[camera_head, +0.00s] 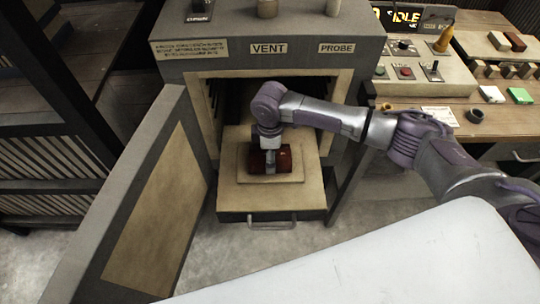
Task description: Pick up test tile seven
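A dark red glossy piece (285,160) sits on the pale slab of the kiln's pulled-out shelf (240,196). No number can be read on it, so I cannot tell whether it is test tile seven. My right gripper (270,163) points down over it, with one grey finger against or just in front of its near face. The other finger is hidden, so its grip is unclear. My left gripper is not in view.
The kiln (270,50), marked VENT and PROBE, has its door (150,205) swung open at left. The shelf has a front handle (272,222). At right, a wooden bench (500,115) holds a control box (425,75), several small tile pieces and a dark ring (474,115).

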